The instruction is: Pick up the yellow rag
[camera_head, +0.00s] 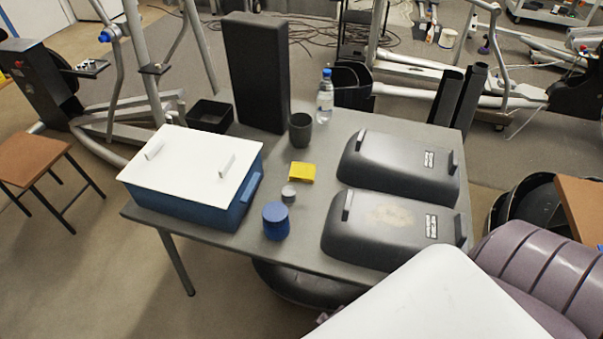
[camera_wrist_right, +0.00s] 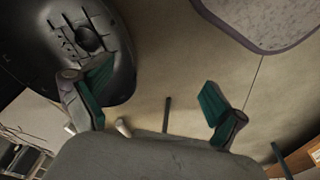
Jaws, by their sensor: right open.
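The yellow rag (camera_head: 301,172) lies folded as a small flat block in the middle of the grey table (camera_head: 308,228), between the blue box and the dark covers. My right gripper (camera_wrist_right: 155,108) shows in the right wrist view with its two green-padded fingers spread wide and nothing between them. That view shows floor and dark parts around it, and no rag. In the head view neither gripper can be seen; only a white and purple arm of mine comes in at the lower right. My left gripper is in neither view.
A blue box with a white lid (camera_head: 190,165) stands left of the rag. A small grey cylinder (camera_head: 289,194) and a blue jar (camera_head: 276,221) stand in front. Behind are a dark cup (camera_head: 300,129), bottle (camera_head: 325,95) and tall black block (camera_head: 257,75). Two dark covers (camera_head: 398,166) fill the right side.

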